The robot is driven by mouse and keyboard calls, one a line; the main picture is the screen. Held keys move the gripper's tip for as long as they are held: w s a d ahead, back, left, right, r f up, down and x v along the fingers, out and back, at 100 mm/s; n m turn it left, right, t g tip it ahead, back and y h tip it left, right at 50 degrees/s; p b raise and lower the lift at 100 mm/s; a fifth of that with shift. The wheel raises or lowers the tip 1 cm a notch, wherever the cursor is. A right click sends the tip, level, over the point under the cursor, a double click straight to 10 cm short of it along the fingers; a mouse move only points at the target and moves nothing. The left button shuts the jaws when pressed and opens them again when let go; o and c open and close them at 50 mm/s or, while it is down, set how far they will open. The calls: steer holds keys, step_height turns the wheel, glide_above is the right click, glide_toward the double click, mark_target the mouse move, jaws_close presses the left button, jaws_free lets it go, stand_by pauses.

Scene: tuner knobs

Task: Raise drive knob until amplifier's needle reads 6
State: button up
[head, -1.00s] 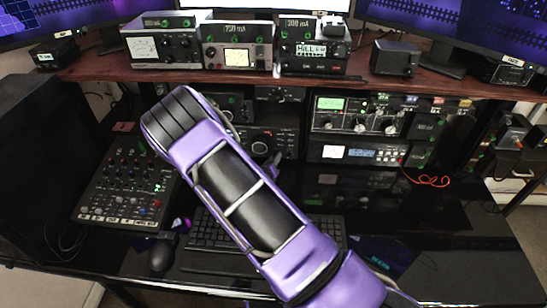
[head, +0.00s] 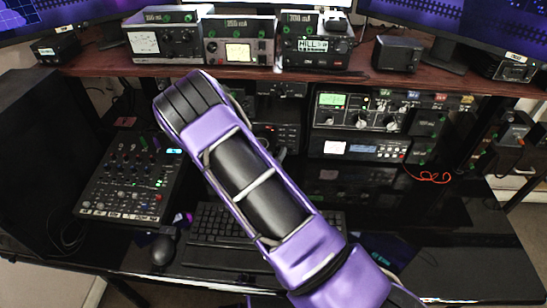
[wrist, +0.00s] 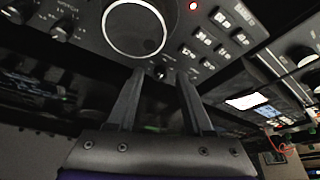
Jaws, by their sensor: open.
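In the wrist view my gripper (wrist: 159,75) is open, its two fingers reaching up to a dark front panel. A small dark knob (wrist: 160,73) shows between the fingertips; I cannot tell whether they touch it. I cannot read its label or tell whether it is the drive knob. In the head view my arm hides the gripper and this knob. Units with pale meters stand on the shelf, one at the left (head: 145,42) and one in the middle (head: 238,52). The needles are too small to read, and I cannot tell which unit is the amplifier.
A large round dial (wrist: 134,27) sits just above the fingertips, with several buttons (wrist: 222,18) to its right. The wooden shelf (head: 300,76) overhangs the lower radios. A mixer (head: 130,180) is at the left, and a keyboard (head: 225,225) lies under my arm.

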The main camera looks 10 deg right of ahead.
steer(key=v, duration=1.7)
steer(key=shift+s+p, duration=0.2)
steer(key=shift+p, duration=0.1)
stand_by(0.9)
